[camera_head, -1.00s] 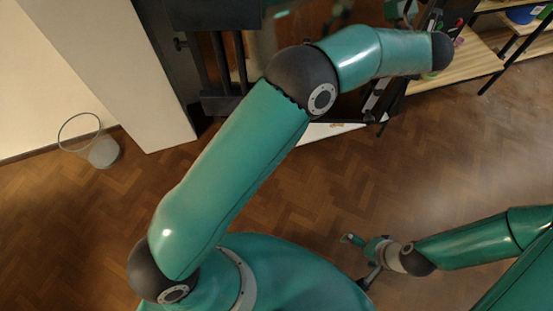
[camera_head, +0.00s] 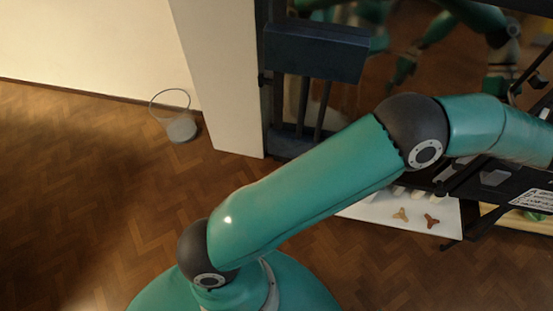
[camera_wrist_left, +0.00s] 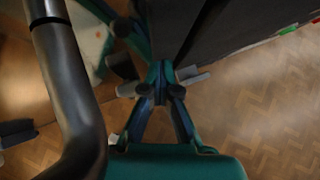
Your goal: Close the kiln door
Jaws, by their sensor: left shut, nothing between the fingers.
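In the head view, the dark kiln structure (camera_head: 318,52) stands at the top, with a dark block and bars at its left. A glossy brownish surface beside it shows green arm shapes that look like a reflection. I cannot tell how far the door stands open. My left arm reaches across to the right, and its gripper is outside that view. In the left wrist view, my left gripper (camera_wrist_left: 160,72) is shut and empty. A dark flat panel (camera_wrist_left: 212,28), possibly the door, is just beyond it at the upper right. A thick dark curved bar (camera_wrist_left: 68,85) passes close at left. My right gripper is not in view.
A white board (camera_head: 370,209) with brown three-armed pieces (camera_head: 431,221) lies below my left arm. A wire-rimmed bin (camera_head: 181,129) stands near the wall at left. A pale upright panel (camera_head: 215,80) is left of the kiln. The wooden floor at lower left is clear.

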